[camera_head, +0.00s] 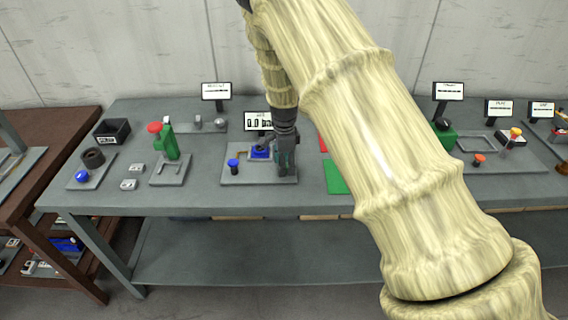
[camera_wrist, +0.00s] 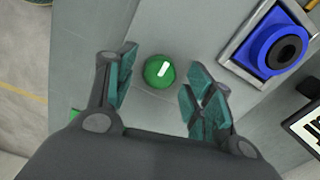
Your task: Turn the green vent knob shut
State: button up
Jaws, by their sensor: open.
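The green vent knob (camera_wrist: 159,71) shows in the wrist view as a round green cap with a white bar mark on its top, set on a grey plate (camera_wrist: 190,27). My gripper (camera_wrist: 154,88) is open, with one teal-padded finger to the left of the knob and one to the right. The knob lies between the fingers, and a gap shows on both sides. In the head view my gripper (camera_head: 284,158) points down at the plate's right end and hides the knob.
A blue fixture with a black centre (camera_wrist: 283,50) sits close to the right finger. A blue knob (camera_head: 233,163) stands at the left of the same plate. A small sign (camera_head: 258,121) stands behind.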

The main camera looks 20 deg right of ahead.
notch_tip(320, 180, up, 12)
dwell(0.7)
